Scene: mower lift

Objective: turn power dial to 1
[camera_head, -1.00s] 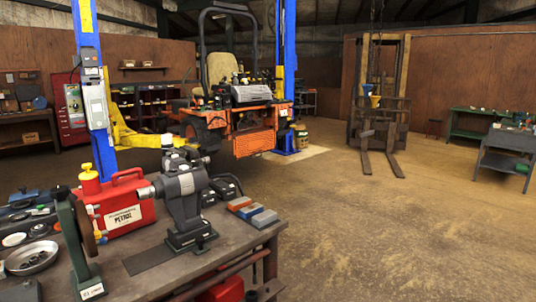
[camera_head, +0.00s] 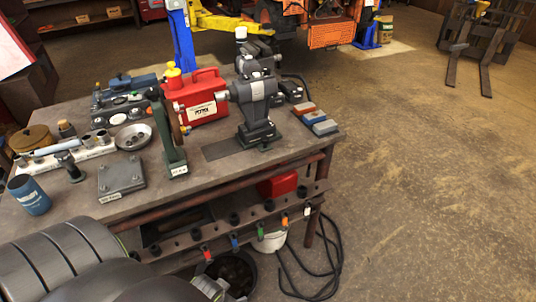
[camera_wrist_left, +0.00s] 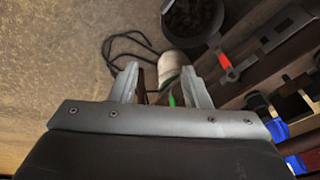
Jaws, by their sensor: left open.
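I cannot make out a power dial in either view now. The blue lift post (camera_head: 182,48) shows only its lower part at the top of the head view, with no control box on it. My left gripper (camera_wrist_left: 160,72) is open and empty in the left wrist view, its two fingers spread above the floor near a white bucket (camera_wrist_left: 173,64). My left arm enters the head view at the lower left, but its fingertips are not clear there. My right gripper is not in view.
A workbench (camera_head: 215,175) carries a red petrol can (camera_head: 205,100), a grey bench machine (camera_head: 254,105), a metal dish (camera_head: 133,136) and a blue mug (camera_head: 30,195). Tools with coloured handles hang at its front. A black hose (camera_head: 330,265) lies on the floor. Open floor (camera_head: 430,190) is at right.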

